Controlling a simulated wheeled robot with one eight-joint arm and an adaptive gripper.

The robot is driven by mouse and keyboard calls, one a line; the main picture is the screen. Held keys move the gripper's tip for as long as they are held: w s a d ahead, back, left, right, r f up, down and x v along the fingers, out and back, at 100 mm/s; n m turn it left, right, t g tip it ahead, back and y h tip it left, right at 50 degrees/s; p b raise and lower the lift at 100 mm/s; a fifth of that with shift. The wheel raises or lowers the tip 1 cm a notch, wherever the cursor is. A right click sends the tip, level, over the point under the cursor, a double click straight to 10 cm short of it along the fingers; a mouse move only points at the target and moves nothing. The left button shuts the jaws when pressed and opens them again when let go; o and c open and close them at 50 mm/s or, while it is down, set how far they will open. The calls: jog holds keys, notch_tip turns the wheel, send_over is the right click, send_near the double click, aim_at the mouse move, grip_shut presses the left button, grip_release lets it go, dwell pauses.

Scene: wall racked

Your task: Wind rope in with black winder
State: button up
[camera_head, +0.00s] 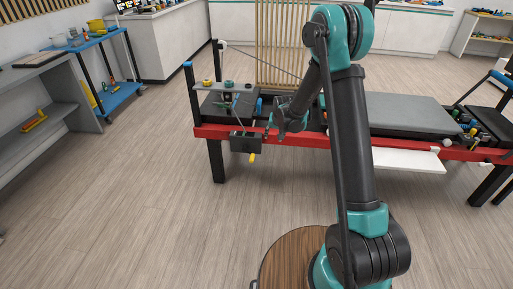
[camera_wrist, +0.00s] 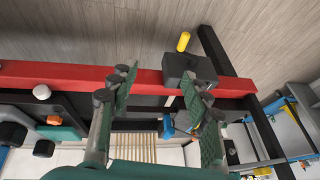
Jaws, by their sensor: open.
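The black winder (camera_head: 245,143) is a dark box on the front of the red rail (camera_head: 205,133), near its left end. Its yellow handle (camera_head: 252,157) points down and toward me. In the wrist view, the winder (camera_wrist: 190,66) and yellow handle (camera_wrist: 183,42) show just beyond the fingers, upper right of centre. My gripper (camera_wrist: 160,84) is open and empty, its green-padded fingers spread. In the head view, my gripper (camera_head: 277,128) is just right of the winder, apart from the handle. A thin dark rope (camera_head: 262,57) slants from the white post top; its far end is hidden behind my arm.
The bench has a grey padded top (camera_head: 405,111) and a white board (camera_head: 408,160) below the rail. A blue cart (camera_head: 118,97) and grey shelf (camera_head: 40,105) stand left. Small knobs and parts crowd the bench's left end.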

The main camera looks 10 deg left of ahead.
send_near(252, 159)
jog(key=shift+y, duration=0.3)
jog(key=x, duration=0.9)
jog(key=shift+s+d+f, duration=0.1)
jog(key=shift+d+f, duration=0.05)
jog(key=shift+f, duration=0.05)
jog(key=shift+c, duration=0.6)
grip_shut()
